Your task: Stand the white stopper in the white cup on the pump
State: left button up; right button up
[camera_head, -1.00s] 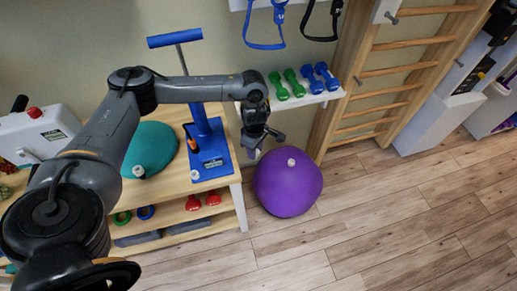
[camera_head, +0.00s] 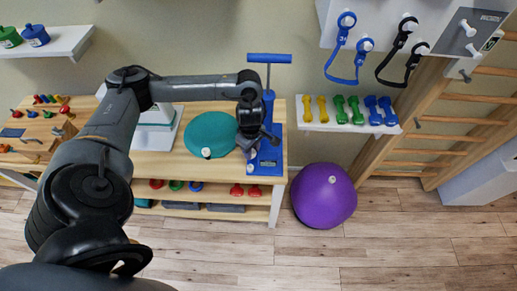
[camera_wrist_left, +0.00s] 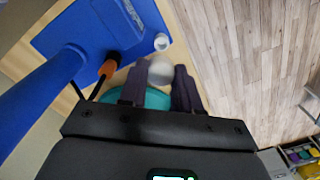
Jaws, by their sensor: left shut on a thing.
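The blue pump (camera_head: 268,104) stands on the wooden table, with its flat base at the table's right end. The small white cup (camera_head: 250,167) sits at the front left corner of that base; it also shows in the left wrist view (camera_wrist_left: 162,42). My left gripper (camera_head: 253,146) is over the left side of the base, close behind the cup. Its dark fingers are shut on the white stopper (camera_wrist_left: 160,70), which looks apart from the cup in the wrist view. The stopper's height above the base is hard to tell. My right gripper is not in view.
A teal cushion (camera_head: 211,133) with a white plug lies left of the pump. An orange-handled part (camera_wrist_left: 107,68) stands by the pump column. A purple ball (camera_head: 324,196) is on the floor to the right. A dumbbell shelf (camera_head: 346,127) is on the wall.

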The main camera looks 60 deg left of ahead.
pick_arm(q)
jog(key=shift+s+a+r, duration=0.1)
jog(key=shift+s+a, duration=0.15)
jog(key=shift+s, duration=0.05)
notch_tip(320, 180, down, 5)
jog(key=b, duration=0.5)
jog(key=shift+f+b, duration=0.65)
jog(key=shift+f, duration=0.2)
jog(key=shift+f+b, duration=0.95)
jog(key=shift+f, duration=0.1)
jog(key=shift+f+b, duration=0.35)
jog(key=shift+f, duration=0.05)
dwell(0.6)
